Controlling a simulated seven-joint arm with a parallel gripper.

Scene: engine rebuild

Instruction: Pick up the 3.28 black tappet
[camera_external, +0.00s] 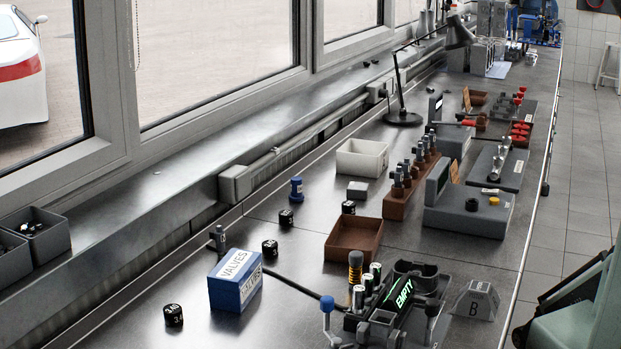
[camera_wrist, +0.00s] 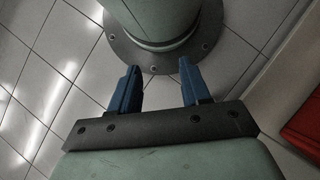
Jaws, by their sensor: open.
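Several small black tappets with white markings stand on the dark bench in the external view. One (camera_external: 173,315) is at the near left, one (camera_external: 270,249) is behind the blue VALVES box, one (camera_external: 286,217) is farther back, and one (camera_external: 348,207) is near the brown tray. Their numbers are too small to read surely, so I cannot tell which is 3.28. My gripper (camera_wrist: 159,66) is open and empty in the wrist view, its blue fingers apart over the tiled floor and a round green pedestal. No tappet shows in that view.
The blue and white VALVES box (camera_external: 235,281), an empty brown tray (camera_external: 353,241), a white bin (camera_external: 362,157) and a black fixture with a green EMPTY display (camera_external: 403,293) stand on the bench. The window ledge bounds the left. Bare bench lies around the nearest tappet.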

